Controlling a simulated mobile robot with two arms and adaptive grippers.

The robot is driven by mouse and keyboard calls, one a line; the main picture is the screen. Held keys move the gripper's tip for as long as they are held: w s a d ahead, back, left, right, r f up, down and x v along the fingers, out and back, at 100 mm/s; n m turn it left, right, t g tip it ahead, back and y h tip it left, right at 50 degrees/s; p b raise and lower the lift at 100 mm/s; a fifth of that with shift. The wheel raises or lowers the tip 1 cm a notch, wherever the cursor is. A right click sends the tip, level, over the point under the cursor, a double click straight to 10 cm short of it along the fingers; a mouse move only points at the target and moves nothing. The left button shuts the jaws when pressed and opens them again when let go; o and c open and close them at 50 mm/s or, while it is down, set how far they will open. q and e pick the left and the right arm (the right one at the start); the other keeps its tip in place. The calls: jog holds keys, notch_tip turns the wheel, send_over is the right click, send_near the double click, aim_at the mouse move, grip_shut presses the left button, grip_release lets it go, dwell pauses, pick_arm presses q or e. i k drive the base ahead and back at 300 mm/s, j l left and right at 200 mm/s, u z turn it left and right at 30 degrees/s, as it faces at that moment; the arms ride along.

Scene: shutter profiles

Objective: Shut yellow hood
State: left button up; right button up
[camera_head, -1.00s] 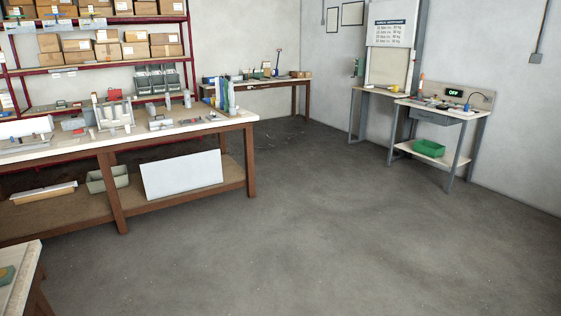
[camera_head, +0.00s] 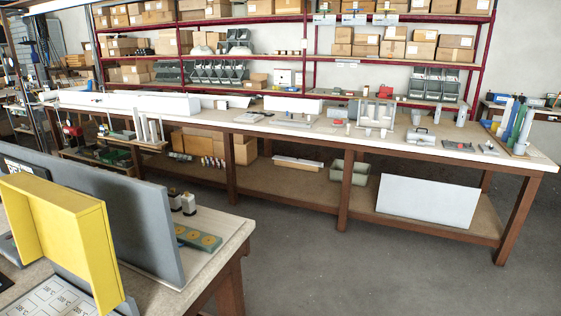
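The yellow hood (camera_head: 75,235) is at the lower left of the head view, on a near bench. A white sheet with printed temperature marks (camera_head: 65,298) lies below the hood. The hood's hinge and whatever is under it are partly cut off by the frame edge. Neither of my grippers shows in the view.
A long workbench (camera_head: 400,145) with several parts runs across the back, before red shelves (camera_head: 400,57) of boxes. Grey floor (camera_head: 330,270) between the benches is clear.

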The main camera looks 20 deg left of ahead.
aim_at(67, 226)
jog(key=i+u, duration=0.25)
jog(key=u, duration=0.25)
jog(key=i+l+u, duration=0.2)
jog(key=u, duration=0.25)
jog(key=i+l+u, duration=0.2)
jog(key=u, duration=0.3)
jog(key=i+l+u, duration=0.15)
jog(key=l+u, duration=0.2)
jog(key=u, duration=0.15)
jog(key=i+l+u, duration=0.15)
jog(key=u, duration=0.2)
jog(key=i+l+u, duration=0.15)
jog(key=l+u, duration=0.5)
jog(key=i+l+u, duration=0.1)
jog(key=l+u, duration=0.25)
jog(key=l, duration=0.1)
